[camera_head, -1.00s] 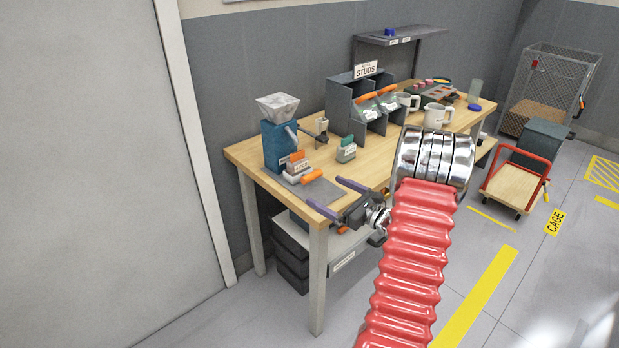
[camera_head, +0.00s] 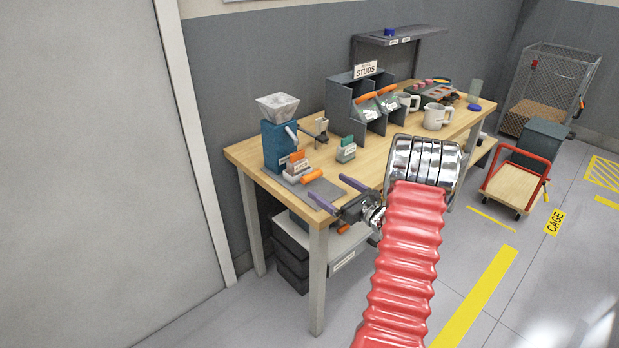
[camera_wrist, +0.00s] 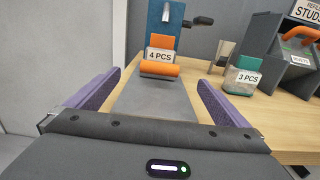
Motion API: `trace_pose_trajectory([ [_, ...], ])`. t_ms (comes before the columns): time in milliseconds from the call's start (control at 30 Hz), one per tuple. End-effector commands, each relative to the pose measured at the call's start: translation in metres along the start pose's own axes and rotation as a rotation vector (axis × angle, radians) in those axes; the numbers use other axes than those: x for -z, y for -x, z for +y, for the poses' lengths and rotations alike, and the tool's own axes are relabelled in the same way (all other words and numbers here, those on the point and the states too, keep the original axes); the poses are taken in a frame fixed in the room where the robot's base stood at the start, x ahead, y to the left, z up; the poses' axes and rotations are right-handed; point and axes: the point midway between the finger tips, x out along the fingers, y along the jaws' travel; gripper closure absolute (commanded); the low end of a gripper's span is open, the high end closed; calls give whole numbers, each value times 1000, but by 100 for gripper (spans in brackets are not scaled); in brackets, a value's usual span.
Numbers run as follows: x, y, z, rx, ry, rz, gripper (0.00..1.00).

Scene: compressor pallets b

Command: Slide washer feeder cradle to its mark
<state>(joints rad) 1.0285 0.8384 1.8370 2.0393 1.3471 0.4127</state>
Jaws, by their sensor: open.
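The washer feeder is a blue machine (camera_head: 280,146) with a pale hopper (camera_head: 277,107) on top, at the near left end of the bench. At its foot sits the small cradle (camera_head: 296,171), with an orange grip bar (camera_head: 312,176) and a "4 PCS" label. In the wrist view the cradle's orange bar (camera_wrist: 157,69) lies straight ahead, at the far end of a grey plate (camera_wrist: 155,96). My gripper (camera_head: 327,187) is open with purple fingers, over the front of that plate and a short way from the bar. The fingers are apart from the cradle. No mark can be made out.
A green "3 PCS" holder (camera_head: 346,150) stands right of the cradle. The dark STUDS bins (camera_head: 357,107) and white mugs (camera_head: 436,117) stand farther along the wooden bench (camera_head: 358,168). A grey wall and door close off the left.

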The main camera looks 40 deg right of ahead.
Motion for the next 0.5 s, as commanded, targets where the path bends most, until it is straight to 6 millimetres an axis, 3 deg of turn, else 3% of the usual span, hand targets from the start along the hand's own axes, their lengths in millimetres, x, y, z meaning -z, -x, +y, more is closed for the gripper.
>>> trace_pose_trajectory([
  [500,0,-80,1,-2,2,-1,0],
])
